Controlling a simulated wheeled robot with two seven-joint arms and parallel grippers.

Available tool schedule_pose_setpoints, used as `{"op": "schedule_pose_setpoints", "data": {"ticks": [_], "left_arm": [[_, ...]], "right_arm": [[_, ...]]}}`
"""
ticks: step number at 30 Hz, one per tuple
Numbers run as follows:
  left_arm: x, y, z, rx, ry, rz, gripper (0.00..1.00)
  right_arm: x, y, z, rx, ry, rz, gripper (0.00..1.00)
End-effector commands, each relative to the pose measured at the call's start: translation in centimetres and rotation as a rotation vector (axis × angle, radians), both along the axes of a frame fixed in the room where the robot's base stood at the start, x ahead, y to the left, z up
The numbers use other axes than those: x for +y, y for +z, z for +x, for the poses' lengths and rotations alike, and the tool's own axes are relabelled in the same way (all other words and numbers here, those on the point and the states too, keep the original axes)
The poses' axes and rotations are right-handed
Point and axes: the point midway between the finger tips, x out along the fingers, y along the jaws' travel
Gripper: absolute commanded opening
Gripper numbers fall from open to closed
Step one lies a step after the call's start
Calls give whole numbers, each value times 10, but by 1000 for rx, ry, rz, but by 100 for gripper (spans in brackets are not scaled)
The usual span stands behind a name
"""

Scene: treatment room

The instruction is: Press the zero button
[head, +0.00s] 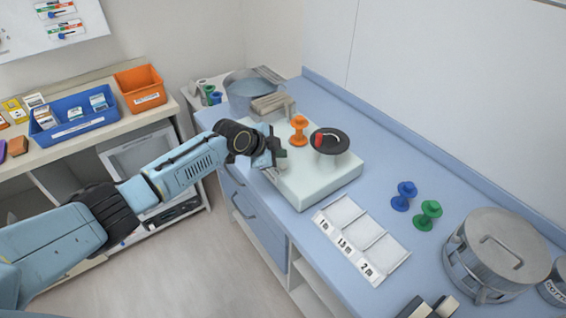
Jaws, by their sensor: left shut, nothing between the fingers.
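A pale, box-shaped device (318,188) sits on the blue counter. On its top stand an orange spool-shaped piece (299,130) and a round black disc (337,143) on a pale stem, with a red part on the disc. My left gripper (279,155) is shut and empty, at the device's left front edge. It covers part of that edge, and I cannot make out a zero button there. I cannot tell whether the fingertips touch the device. My right gripper is not in view.
A white tray with numbered compartments (344,216), blue (404,196) and green (428,215) spools and a lidded metal pot (497,250) stand to the right. A metal basin (251,93) and wooden blocks (271,105) are behind the gripper. Bare counter (372,130) runs along the wall.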

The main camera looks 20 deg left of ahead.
Motion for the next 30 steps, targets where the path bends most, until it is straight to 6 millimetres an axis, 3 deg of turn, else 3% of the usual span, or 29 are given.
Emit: {"op": "schedule_pose_setpoints", "data": {"ticks": [1, 9, 30], "left_arm": [[0, 10, 0, -1, 0, 1, 0], [1, 33, 0, -1, 1, 0, 0], [0, 32, 0, 0, 1, -1, 0]], "right_arm": [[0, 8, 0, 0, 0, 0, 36], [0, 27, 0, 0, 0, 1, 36], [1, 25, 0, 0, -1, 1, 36]]}}
